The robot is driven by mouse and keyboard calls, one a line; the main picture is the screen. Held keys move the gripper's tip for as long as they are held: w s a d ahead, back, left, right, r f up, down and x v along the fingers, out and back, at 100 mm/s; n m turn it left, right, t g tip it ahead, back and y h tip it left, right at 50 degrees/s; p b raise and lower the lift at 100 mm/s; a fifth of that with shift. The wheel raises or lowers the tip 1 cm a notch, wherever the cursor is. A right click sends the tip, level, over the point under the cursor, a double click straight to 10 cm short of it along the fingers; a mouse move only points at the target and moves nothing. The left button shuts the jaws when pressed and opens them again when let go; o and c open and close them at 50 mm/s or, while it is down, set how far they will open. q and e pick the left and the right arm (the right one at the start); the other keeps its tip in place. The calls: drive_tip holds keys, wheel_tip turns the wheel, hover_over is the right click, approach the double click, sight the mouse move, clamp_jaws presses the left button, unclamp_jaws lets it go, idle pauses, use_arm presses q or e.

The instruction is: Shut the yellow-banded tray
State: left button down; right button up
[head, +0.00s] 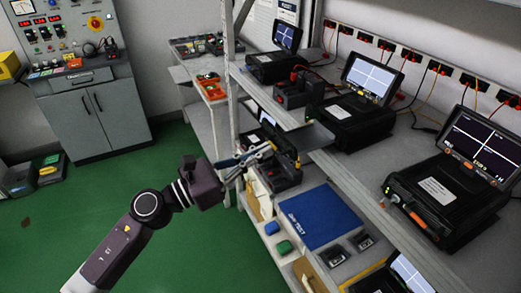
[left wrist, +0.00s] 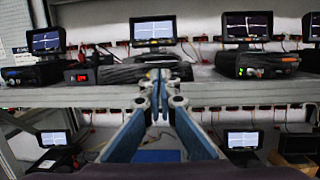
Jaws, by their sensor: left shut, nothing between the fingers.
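A grey flat tray (head: 306,139) sticks out from the upper shelf in front of the middle black instrument (head: 350,120). I cannot make out a yellow band on it. In the left wrist view a dark flat front (left wrist: 118,74) lies behind my fingertips, below the middle screen; I cannot tell whether it is the same tray. My left gripper (head: 262,153) is shut and empty, left of and a little below the tray in the head view. Its fingertips (left wrist: 160,78) meet in the left wrist view. I cannot tell whether they touch anything. My right gripper is not in view.
The upper shelf (head: 345,170) carries several instruments with screens, including one at right (head: 445,195). The lower shelf holds a blue mat (head: 310,215) and another instrument (head: 280,172). A rack post (head: 232,110) stands left of the gripper.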

sight(324, 128)
use_arm(q)
drive_tip(key=shift+d, duration=0.1)
drive_tip(key=x, duration=0.4)
drive_tip(key=f+b+x, duration=0.1)
drive_tip(key=x, duration=0.4)
drive_tip(key=f+x, duration=0.1)
drive_tip(key=x, duration=0.4)
drive_tip(key=shift+w+d+f+b, duration=0.15)
drive_tip(key=shift+d+f+b, duration=0.1)
drive_tip(key=shift+d+b, duration=0.1)
drive_tip(key=shift+a+r, duration=0.1)
drive_tip(key=shift+r, duration=0.05)
